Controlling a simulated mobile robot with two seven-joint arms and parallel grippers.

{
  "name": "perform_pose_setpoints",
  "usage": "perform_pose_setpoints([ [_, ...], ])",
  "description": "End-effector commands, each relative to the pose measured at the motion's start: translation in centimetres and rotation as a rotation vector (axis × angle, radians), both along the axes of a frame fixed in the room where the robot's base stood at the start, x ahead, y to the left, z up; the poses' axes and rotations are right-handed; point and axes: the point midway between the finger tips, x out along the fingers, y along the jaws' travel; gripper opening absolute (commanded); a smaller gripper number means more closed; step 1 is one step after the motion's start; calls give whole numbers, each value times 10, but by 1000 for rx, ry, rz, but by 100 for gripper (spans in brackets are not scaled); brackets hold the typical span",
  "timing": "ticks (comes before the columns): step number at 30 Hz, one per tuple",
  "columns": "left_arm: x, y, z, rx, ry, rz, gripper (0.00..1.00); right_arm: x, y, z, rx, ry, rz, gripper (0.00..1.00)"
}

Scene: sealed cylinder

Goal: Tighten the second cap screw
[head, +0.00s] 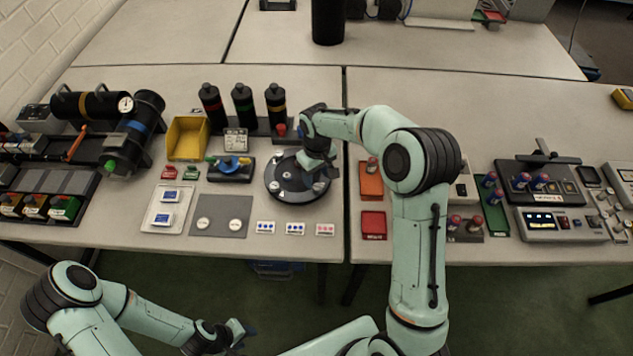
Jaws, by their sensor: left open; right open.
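A dark round cap plate (296,192) lies on the front table near the seam between the tables. Small pale screw heads show on it, one near its front (285,196) and one at its right front (318,187). My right gripper (314,166) points down over the plate's back right part and is open. It hides that part of the plate, and I cannot tell whether it touches a screw. My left gripper (240,334) is open and empty, low in front of the table.
A blue-handled fixture (232,166) stands left of the plate, with a yellow bin (187,138) beyond it. Several dark bottles (243,105) stand behind. A grey mat (221,230) and small white cards (295,229) lie in front. Red trays (373,225) lie right of the seam.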

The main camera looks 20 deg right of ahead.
Motion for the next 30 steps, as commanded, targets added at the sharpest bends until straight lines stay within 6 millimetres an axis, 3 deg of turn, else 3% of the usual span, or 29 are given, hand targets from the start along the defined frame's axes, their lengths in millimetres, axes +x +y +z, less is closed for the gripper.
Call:
perform_pose_setpoints([
  [3,-1,0,0,0,1,0,43,-2,0,-23,0,5,1,55],
  [7,1,0,1,-1,-2,-1,43,-1,0,-37,1,2,-1,55],
  [19,2,0,2,0,-2,0,43,-1,0,-45,0,0,0,55],
  [20,2,0,2,0,-2,0,43,-1,0,-45,0,0,0,51],
  [24,2,0,2,0,-2,0,43,-1,0,-45,0,0,0,6],
  [25,2,0,2,0,-2,0,43,0,0,-45,0,0,0,0],
  [30,2,0,1,0,-2,0,43,-1,0,-45,0,0,-4,0],
])
